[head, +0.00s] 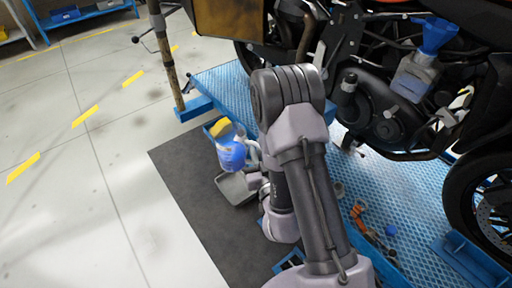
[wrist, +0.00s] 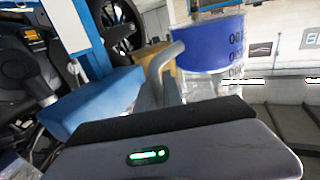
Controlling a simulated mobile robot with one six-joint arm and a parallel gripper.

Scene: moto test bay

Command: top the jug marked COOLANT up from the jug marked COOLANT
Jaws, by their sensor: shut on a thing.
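A jug (head: 232,157) with a blue lower part and a pale upper part is in my gripper (head: 257,167), over the dark mat in the head view. My gripper is shut on its pale handle; a grey handle and the jug's blue body (wrist: 211,45) with partly cut-off lettering show in the wrist view. I cannot read the full word. A translucent container (head: 413,82) with bluish contents sits on the motorcycle at upper right, a blue funnel (head: 435,35) in its top. My gripper is well to its left. No marking is readable on it.
A grey tray (head: 232,190) lies on the dark mat (head: 195,185) below the jug. The motorcycle (head: 385,115) stands on a blue lift platform (head: 405,195) at right. Loose tools (head: 365,218) lie on the platform. A post (head: 168,65) stands at left; the floor further left is clear.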

